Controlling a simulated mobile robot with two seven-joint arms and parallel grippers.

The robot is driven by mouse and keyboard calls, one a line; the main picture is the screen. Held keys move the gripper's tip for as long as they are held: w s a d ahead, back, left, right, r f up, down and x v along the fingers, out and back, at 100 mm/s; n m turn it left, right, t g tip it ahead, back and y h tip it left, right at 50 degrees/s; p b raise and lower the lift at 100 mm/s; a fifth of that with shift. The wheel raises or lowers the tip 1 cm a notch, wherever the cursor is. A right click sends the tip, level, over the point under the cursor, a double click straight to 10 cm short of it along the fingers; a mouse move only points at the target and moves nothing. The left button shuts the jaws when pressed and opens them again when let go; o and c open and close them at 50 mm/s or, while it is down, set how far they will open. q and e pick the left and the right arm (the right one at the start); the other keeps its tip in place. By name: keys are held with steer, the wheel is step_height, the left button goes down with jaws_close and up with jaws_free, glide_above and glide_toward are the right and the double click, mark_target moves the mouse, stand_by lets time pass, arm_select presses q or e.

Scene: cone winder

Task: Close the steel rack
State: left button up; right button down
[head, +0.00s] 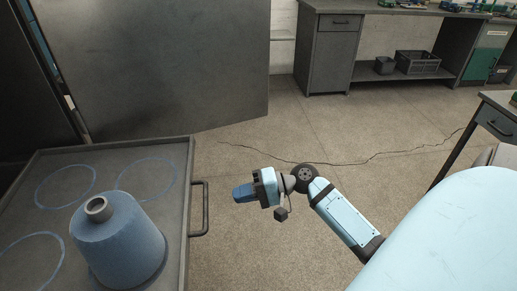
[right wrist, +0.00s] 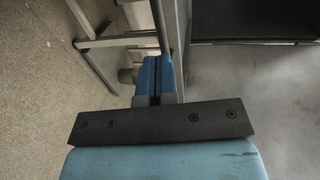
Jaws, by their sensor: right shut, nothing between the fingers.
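The steel rack is a dark grey unit at the left of the head view. A large flat grey door panel (head: 165,60) of it stands swung out at an angle. Below the panel, a grey tray (head: 185,160) sticks out, with a bar handle (head: 204,208) on its right side. My right gripper (head: 243,193) is shut and empty, its blue fingers pointing left, a little right of the handle and apart from it. In the right wrist view the shut fingers (right wrist: 151,78) show beside grey metal bars and edges. My left gripper is not in view.
A blue yarn cone (head: 118,245) stands upright on the tray among blue ring marks. A grey workbench (head: 330,50) with crates (head: 417,62) stands at the back. The floor between tray and bench is open.

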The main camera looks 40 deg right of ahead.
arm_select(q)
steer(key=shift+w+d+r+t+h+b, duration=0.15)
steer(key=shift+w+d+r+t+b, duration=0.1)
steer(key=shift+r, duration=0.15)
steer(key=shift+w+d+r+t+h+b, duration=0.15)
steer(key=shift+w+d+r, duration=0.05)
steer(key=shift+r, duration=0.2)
arm_select(e)
steer(key=x, duration=0.6)
steer(key=shift+w+a, duration=0.1)
steer(key=shift+w, duration=0.05)
